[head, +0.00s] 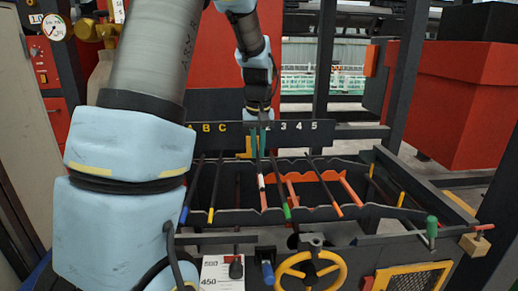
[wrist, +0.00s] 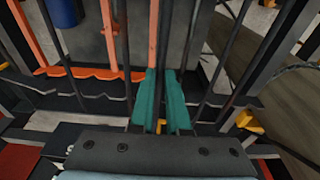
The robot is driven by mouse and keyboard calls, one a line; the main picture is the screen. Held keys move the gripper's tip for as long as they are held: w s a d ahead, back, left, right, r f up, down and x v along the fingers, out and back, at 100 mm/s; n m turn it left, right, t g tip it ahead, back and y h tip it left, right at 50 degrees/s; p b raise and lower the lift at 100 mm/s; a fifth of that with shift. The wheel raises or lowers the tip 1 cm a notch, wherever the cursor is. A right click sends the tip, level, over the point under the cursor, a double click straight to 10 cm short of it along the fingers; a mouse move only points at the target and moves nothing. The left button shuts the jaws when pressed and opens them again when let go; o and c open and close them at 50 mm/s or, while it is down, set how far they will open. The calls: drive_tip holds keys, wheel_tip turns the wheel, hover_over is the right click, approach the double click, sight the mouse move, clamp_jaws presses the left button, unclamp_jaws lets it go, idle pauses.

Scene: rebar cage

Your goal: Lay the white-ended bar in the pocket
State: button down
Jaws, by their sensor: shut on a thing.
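My gripper (head: 259,142) has teal fingers and points down at the far side of the rack, in front of the numbered plate. It is shut on the dark white-ended bar (head: 262,172), near its far end. The white end shows nearer the camera, over the rack. In the wrist view, the teal fingers (wrist: 161,104) stand on both sides of a dark bar. The notched rack (head: 240,216) has scalloped front and back plates. I cannot tell which pocket is meant, or whether the held bar touches the notches.
Bars with blue (head: 184,214), yellow (head: 211,215), green (head: 287,212) and orange (head: 337,211) ends lie across the rack on both sides of the held bar. The plate (head: 300,132) behind carries letters and numbers. A yellow handwheel (head: 308,272) stands in front.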

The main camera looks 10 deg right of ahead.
wheel_tip(320, 180, down, 10)
drive_tip(key=b, duration=0.7)
idle(0.5)
drive_tip(key=shift+r, duration=0.1)
drive_tip(key=c, duration=0.8)
unclamp_jaws()
drive_tip(key=shift+a, duration=0.1)
drive_tip(key=r, duration=0.3)
drive_tip(key=s+r+b, duration=0.1)
drive_tip(key=r, duration=0.3)
drive_tip(key=r+b, duration=0.1)
drive_tip(key=r, duration=0.2)
drive_tip(key=shift+s+r, duration=0.3)
